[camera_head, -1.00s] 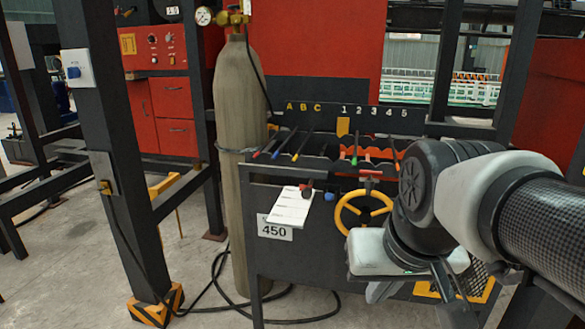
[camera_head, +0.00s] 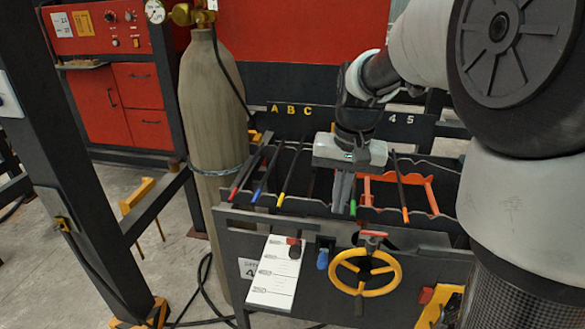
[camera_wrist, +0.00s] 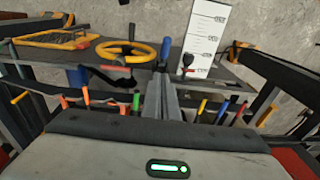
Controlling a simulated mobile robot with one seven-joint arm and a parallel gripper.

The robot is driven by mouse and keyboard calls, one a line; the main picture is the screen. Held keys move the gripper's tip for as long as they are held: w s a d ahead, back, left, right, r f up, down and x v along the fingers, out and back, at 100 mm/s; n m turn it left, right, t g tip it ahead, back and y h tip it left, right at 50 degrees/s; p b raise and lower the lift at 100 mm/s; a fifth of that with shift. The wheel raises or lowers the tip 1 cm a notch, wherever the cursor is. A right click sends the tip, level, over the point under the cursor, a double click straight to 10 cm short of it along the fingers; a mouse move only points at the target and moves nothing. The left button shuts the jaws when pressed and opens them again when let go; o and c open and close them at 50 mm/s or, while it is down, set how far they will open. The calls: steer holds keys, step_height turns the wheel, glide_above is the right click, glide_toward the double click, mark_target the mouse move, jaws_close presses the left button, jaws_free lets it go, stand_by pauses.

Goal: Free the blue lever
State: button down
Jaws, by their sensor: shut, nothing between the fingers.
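A blue-tipped lever (camera_head: 256,196) stands in the rack between a red-tipped lever (camera_head: 234,192) and a yellow-tipped one (camera_head: 281,200), below the letters A B C. Its blue tip (camera_wrist: 222,110) also shows in the wrist view, right of my fingers. A separate short blue handle (camera_head: 322,259) sits on the front panel, and the wrist view shows it (camera_wrist: 166,48) beyond my fingers. My gripper (camera_head: 342,205) points down into the rack, shut and empty, right of the yellow tip and beside a green-tipped lever (camera_head: 353,207). I cannot tell whether it touches that lever.
An orange-tipped lever (camera_head: 405,214) and an orange bracket (camera_head: 430,195) lie to the right in the rack. In front are a yellow handwheel (camera_head: 392,272) and a white scale plate (camera_head: 272,275) with a dark red knob (camera_head: 294,242). A gas cylinder (camera_head: 208,120) stands left.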

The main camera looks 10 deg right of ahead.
steer(key=shift+w, duration=0.4)
steer(key=shift+s, duration=0.1)
steer(key=b, duration=0.2)
glide_above(325, 256)
steer(key=f, duration=1.2)
steer(key=shift+d+f, duration=0.25)
steer(key=shift+s+a+f, duration=0.1)
steer(key=shift+a+f, duration=0.05)
steer(key=shift+f, duration=0.25)
steer(key=shift+f, duration=0.2)
steer(key=shift+s+b, duration=0.1)
steer(key=shift+b, duration=0.35)
